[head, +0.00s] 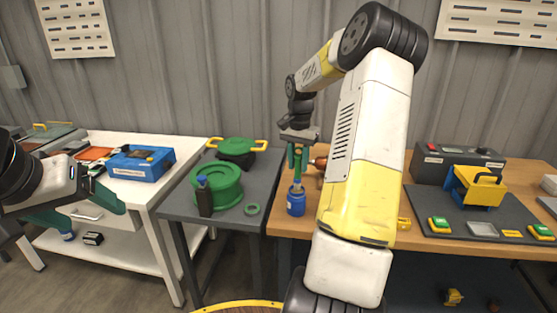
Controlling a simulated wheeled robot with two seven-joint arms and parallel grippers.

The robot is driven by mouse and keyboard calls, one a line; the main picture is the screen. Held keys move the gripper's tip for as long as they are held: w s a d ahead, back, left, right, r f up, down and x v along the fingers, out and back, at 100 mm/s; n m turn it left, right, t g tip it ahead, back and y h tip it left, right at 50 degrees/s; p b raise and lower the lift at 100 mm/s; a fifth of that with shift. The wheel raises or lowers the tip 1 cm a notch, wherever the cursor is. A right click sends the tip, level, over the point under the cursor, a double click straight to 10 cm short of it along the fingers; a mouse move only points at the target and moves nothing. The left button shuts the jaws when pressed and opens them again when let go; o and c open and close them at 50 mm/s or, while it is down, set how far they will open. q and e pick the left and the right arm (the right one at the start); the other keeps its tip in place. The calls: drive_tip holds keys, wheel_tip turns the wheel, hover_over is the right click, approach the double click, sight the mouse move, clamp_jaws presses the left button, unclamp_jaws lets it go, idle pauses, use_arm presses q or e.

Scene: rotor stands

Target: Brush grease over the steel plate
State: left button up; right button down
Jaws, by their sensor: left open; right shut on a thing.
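My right gripper (298,160) is above the wooden table, pointing down, its fingers shut on a brush (298,178). The brush is upright, and its lower end is at the mouth of a blue grease pot (296,203); whether the bristles are inside I cannot tell. The pot stands near the table's left front edge. A small grey steel plate (482,229) appears to lie on the dark mat (447,203) at the right. My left gripper (95,212) is open and empty at the left, in front of the white bench.
A yellow-and-blue block (476,187) and green-yellow pieces (439,224) sit on the mat, before a grey control box (455,158). Green drums (217,186) and a dark bottle (204,199) stand on the grey table. A blue toolbox (141,163) is on the white bench (190,148).

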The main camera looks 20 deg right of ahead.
drive_tip(key=shift+f, duration=0.6)
idle(1.4)
drive_tip(key=shift+r, duration=3.55)
